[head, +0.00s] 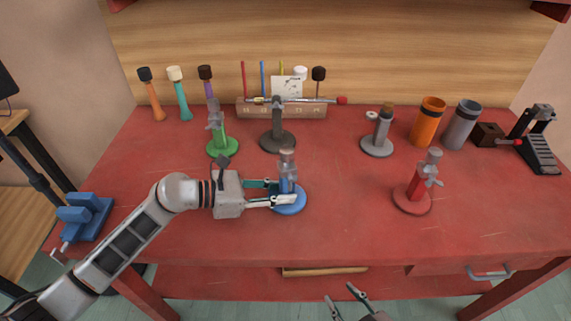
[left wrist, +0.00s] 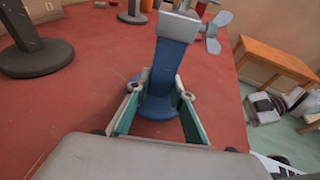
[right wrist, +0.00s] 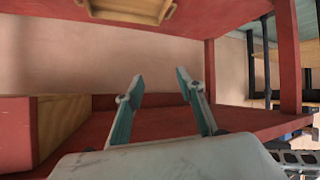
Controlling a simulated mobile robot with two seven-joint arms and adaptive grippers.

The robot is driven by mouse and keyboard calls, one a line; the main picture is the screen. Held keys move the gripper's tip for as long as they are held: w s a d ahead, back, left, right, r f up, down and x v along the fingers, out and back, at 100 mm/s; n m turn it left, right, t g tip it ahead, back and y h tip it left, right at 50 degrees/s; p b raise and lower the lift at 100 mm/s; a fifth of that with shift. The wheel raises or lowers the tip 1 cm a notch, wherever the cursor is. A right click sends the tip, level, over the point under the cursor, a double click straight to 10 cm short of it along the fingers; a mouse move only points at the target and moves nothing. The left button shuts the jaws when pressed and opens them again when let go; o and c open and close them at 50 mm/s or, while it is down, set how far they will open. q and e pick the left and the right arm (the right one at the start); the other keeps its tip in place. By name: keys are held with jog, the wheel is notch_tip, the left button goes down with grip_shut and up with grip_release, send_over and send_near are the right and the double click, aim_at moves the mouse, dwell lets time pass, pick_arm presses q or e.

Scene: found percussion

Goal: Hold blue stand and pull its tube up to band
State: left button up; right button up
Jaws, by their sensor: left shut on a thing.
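The blue stand (head: 290,204) is upright on the red table near the front middle, with a round base, a blue post and a grey clamp with a wing screw on top. It also shows in the left wrist view (left wrist: 166,75). My left gripper (head: 284,191) is shut on the blue stand's lower post, one finger on each side. A grey tube end (head: 286,157) shows at the stand's top; I cannot see a band on it. My right gripper (head: 340,300) is open and empty, below the table's front edge. In the right wrist view its fingers (right wrist: 160,90) are apart.
A green stand (head: 222,147), a dark stand (head: 278,139), a grey stand (head: 378,147) and a red stand (head: 412,200) stand around. A rack (head: 250,112) with mallets is behind. Orange (head: 427,122) and grey (head: 460,125) cups stand right. The table's drawer (head: 460,271) is at front.

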aim_at(291, 158)
jog(key=s+a+r+n+y, duration=0.2)
jog(key=a+r+n+y, duration=0.2)
jog(key=a+r, duration=0.45)
jog(key=s+a+r+n+y, duration=0.25)
jog(key=a+r+n, duration=0.25)
jog(key=a+r, duration=0.4)
jog(key=w+d+r+m, duration=0.1)
jog(key=w, duration=0.1)
jog(key=w+d+r+m+t, duration=0.1)
jog(key=w+r, duration=0.1)
jog(key=w, duration=0.1)
jog(key=w+d+r+m, duration=0.1)
jog(key=w+r+m, duration=0.1)
jog(key=w, duration=0.1)
jog(key=shift+d+r, duration=0.15)
jog(key=shift+d, duration=0.1)
jog(key=w+d+r+m+t, duration=0.3)
jog(key=w+d+r+m, duration=0.3)
jog(key=r, duration=0.3)
jog(key=shift+n+h, duration=0.35)
jog(key=shift+n, duration=0.35)
jog(key=x, duration=1.2)
jog(key=shift+w, duration=0.2)
